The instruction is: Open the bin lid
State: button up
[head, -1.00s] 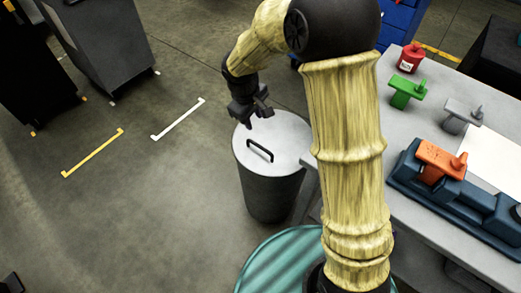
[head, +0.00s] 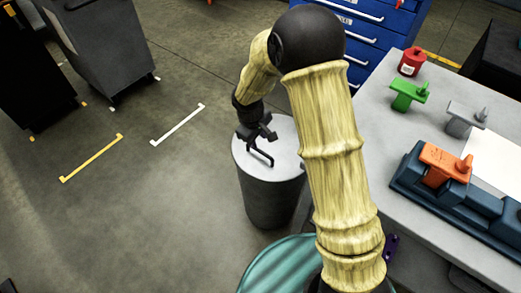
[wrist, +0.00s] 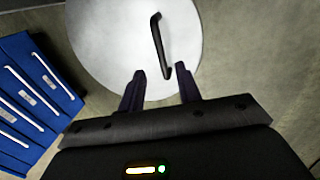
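The bin (head: 270,200) is a dark grey cylinder standing on the floor beside the workbench. Its round, light grey lid (head: 284,135) is on top, with a black bar handle (head: 259,153) across it. My gripper (head: 262,131) is over the lid, close to the handle. The lid (wrist: 110,45) looks seated; contact between fingers and handle cannot be told.
The workbench (head: 372,120) on the right holds a red container (head: 411,62), a green part (head: 408,95), a grey part (head: 464,118) and an orange part (head: 445,162) on a dark blue fixture (head: 410,172). A blue drawer cabinet (head: 375,38) stands behind. Floor left of the bin is clear.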

aim_at(261, 151)
jog(key=f, duration=0.4)
jog(key=w+f+b, duration=0.1)
jog(key=f, duration=0.2)
jog(key=shift+d+f, duration=0.1)
jog(key=shift+d, duration=0.3)
grip_shut()
